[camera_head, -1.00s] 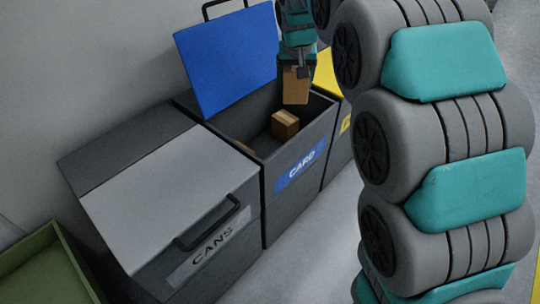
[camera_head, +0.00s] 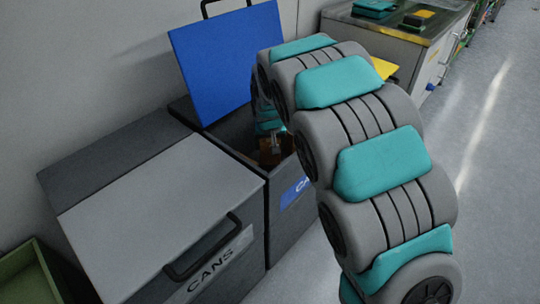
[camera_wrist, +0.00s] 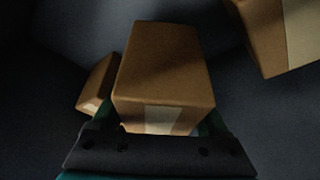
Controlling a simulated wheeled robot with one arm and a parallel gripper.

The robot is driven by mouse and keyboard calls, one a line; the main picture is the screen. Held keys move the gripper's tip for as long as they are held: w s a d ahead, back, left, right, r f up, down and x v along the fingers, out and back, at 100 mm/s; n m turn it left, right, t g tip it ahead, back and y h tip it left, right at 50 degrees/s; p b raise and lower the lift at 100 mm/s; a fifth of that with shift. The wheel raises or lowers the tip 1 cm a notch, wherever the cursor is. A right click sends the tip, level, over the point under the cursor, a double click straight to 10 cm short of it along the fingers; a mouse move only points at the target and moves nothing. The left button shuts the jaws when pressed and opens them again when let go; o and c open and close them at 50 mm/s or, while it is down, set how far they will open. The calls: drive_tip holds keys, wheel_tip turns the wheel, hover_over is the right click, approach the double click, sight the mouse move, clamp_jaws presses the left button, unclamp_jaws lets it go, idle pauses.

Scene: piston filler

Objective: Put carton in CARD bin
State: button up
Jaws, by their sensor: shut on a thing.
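The carton (camera_wrist: 165,75) is a brown box with a pale tape strip, held between the jaws of my gripper (camera_wrist: 165,130) in the wrist view. In the head view my gripper (camera_head: 272,148) reaches down into the open CARD bin (camera_head: 275,222), with the carton (camera_head: 270,158) below the rim level. The bin's blue lid (camera_head: 225,62) stands raised. My arm hides part of the bin's opening and label. Whether the held carton touches the bin floor I cannot tell.
Two other brown boxes lie in the bin, one at left (camera_wrist: 97,85) and one at upper right (camera_wrist: 275,35). The shut CANS bin (camera_head: 165,205) stands left of it. A green container (camera_head: 25,275) is at lower left. A counter (camera_head: 400,38) stands behind.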

sight(270, 141)
drive_tip(key=shift+f, duration=1.95)
drive_tip(key=shift+f, duration=0.1)
drive_tip(key=o, duration=1.4)
drive_tip(key=shift+c, duration=0.2)
drive_tip(key=p+v, duration=0.1)
drive_tip(key=v, duration=1.1)
